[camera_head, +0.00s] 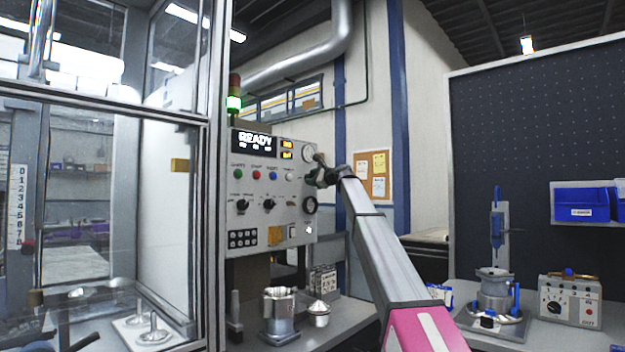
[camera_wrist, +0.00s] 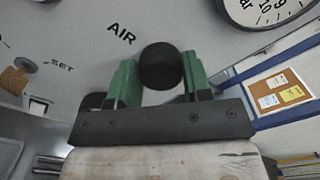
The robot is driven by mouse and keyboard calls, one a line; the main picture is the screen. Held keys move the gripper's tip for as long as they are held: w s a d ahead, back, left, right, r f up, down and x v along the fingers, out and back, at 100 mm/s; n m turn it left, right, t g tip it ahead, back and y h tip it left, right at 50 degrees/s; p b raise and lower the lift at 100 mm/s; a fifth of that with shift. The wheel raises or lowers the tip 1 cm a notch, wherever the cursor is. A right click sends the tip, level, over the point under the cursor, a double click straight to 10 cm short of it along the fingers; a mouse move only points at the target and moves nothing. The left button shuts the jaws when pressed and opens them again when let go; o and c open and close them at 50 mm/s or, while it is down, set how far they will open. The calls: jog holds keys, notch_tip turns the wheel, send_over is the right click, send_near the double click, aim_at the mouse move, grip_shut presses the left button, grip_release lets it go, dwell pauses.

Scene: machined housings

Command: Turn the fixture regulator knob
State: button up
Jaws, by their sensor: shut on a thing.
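A grey control panel (camera_head: 262,222) stands at the centre of the head view. In the wrist view a round black knob (camera_wrist: 161,67) sticks out from the panel beside the printed word AIR. A pressure gauge (camera_wrist: 268,8) is just above right of it; it also shows in the head view (camera_head: 309,152). My gripper (camera_wrist: 160,82) has its two green fingers on either side of the knob, shut on it. In the head view my gripper (camera_head: 320,175) is at the panel's upper right edge and hides the knob. The knob's marking is not visible.
A lit READY display (camera_head: 254,140), coloured buttons and black selector knobs (camera_head: 269,204) are on the panel. A glazed enclosure (camera_head: 212,180) stands to the left. Metal housings (camera_head: 279,315) sit on the bench below. A grey control box (camera_head: 570,300) and blue bins (camera_head: 582,205) are at right.

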jog(key=n, duration=1.3)
jog(key=shift+s+f, duration=0.1)
jog(key=shift+f, duration=0.2)
dwell(0.4)
jog(key=o, duration=0.9)
jog(key=v, duration=1)
jog(key=shift+s+d, duration=0.25)
jog(key=shift+d, duration=0.05)
